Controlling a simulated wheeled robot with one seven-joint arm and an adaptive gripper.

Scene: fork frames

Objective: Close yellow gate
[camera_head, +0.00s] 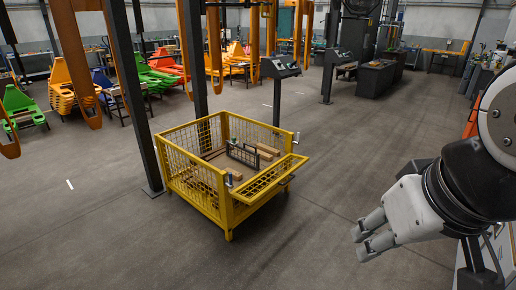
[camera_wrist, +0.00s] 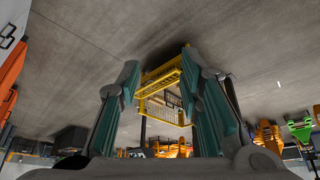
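A yellow mesh crate (camera_head: 195,186) stands on the floor in the middle of the head view. Its yellow gate (camera_head: 268,182) is on the near right side, folded outward and lying at a slant near the height of the rim, so that side's upper part is open. My gripper (camera_head: 363,238) is in the air to the right of the crate, well apart from the gate. In the wrist view, which looks upside down, my gripper (camera_wrist: 160,75) has its fingers apart with nothing between them. The crate (camera_wrist: 165,108) shows beyond them at a distance.
Wooden pieces and a dark frame (camera_head: 243,155) lie inside the crate. A dark post (camera_head: 137,100) stands close behind its left side. A console on a stand (camera_head: 279,72) is behind it. Floor (camera_head: 310,215) between crate and gripper is clear. Coloured racks (camera_head: 72,85) stand at back left.

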